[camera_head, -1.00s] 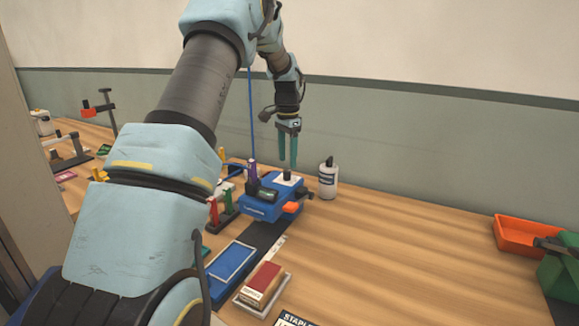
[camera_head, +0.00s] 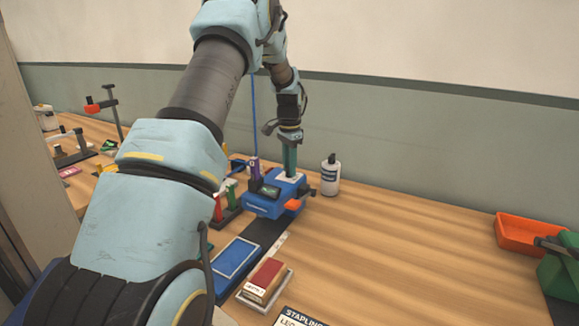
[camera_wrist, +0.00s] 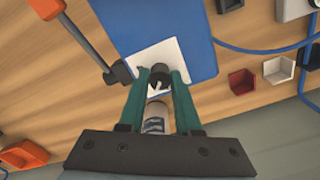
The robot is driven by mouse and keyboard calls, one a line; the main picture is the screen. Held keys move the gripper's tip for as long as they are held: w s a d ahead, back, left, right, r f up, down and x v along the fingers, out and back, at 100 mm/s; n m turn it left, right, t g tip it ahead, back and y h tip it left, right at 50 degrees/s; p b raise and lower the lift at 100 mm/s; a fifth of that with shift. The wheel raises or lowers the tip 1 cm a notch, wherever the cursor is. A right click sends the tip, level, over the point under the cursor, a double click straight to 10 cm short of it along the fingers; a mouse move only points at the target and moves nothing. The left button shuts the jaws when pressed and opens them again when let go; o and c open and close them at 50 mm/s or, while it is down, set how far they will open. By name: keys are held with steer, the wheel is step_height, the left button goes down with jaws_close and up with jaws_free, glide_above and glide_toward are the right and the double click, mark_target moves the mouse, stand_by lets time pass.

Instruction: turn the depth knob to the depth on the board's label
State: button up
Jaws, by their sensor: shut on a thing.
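The blue machine (camera_head: 262,206) stands on the bench, with a small dark display and an orange-tipped lever on its right side. The depth knob (camera_wrist: 160,76) is black and sits on a white dial plate (camera_wrist: 150,56) on the machine's top. My gripper (camera_wrist: 161,80) points down over the machine, its two green fingers shut on the knob. In the head view my gripper (camera_head: 290,172) hides the knob. The dial marks are partly covered and not readable. A board labelled "STAPLING" (camera_head: 300,318) shows at the bottom edge; its depth line is cut off.
A white bottle (camera_head: 330,176) stands close to the right of the machine. A blue pad (camera_head: 236,258) and a red-topped block in a tray (camera_head: 265,280) lie in front. An orange bin (camera_head: 520,233) is far right; the bench between is clear.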

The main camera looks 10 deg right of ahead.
jaws_close()
steer(key=shift+n, duration=0.3)
steer(key=n, duration=0.3)
steer(key=shift+b, duration=0.35)
steer(key=shift+r+n, duration=0.1)
steer(key=shift+n, duration=2.1)
steer(key=o, duration=0.6)
jaws_free()
